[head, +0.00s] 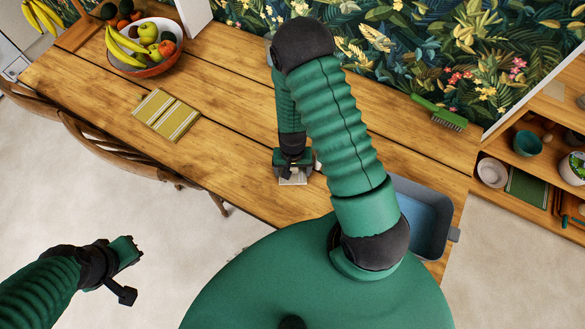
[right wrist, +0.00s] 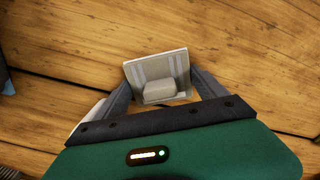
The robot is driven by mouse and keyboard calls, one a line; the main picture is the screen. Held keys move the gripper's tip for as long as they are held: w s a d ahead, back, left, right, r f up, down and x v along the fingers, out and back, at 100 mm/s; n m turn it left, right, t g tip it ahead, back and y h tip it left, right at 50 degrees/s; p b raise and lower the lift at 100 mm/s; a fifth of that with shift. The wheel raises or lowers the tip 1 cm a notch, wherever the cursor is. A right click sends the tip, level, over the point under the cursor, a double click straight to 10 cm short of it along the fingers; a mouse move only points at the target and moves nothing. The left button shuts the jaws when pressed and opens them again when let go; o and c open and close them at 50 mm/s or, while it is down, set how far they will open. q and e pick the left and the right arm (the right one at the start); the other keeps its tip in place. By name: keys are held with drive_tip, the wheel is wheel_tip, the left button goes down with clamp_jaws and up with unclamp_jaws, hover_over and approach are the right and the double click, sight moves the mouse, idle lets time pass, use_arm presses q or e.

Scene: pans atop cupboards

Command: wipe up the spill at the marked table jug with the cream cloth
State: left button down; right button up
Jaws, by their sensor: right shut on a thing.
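My right gripper (head: 294,172) reaches down to the wooden table (head: 235,110) and is shut on the cream cloth (head: 293,182). In the right wrist view the cloth (right wrist: 153,64) is a pale striped square close to the wood, with a pale raised block between the fingers. I cannot tell if it touches the table. My left gripper (head: 132,250) hangs over the floor at the lower left, away from the table; its jaw opening is unclear. I make out no marked jug and no spill; my right arm hides part of the table.
A fruit bowl (head: 146,45) and a green striped cloth (head: 166,115) lie on the left of the table. A green brush (head: 438,112) lies at the back right. A blue-grey tub (head: 441,205) stands at the right end. Chairs (head: 130,158) line the front edge.

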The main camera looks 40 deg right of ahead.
drive_tip(key=c, duration=0.5)
drive_tip(key=shift+r+p, duration=0.35)
drive_tip(key=shift+r, duration=0.05)
drive_tip(key=shift+c, duration=0.4)
wheel_tip(320, 180, up, 4)
drive_tip(key=p, duration=0.3)
drive_tip(key=shift+r+p, duration=0.1)
drive_tip(key=shift+p, duration=0.25)
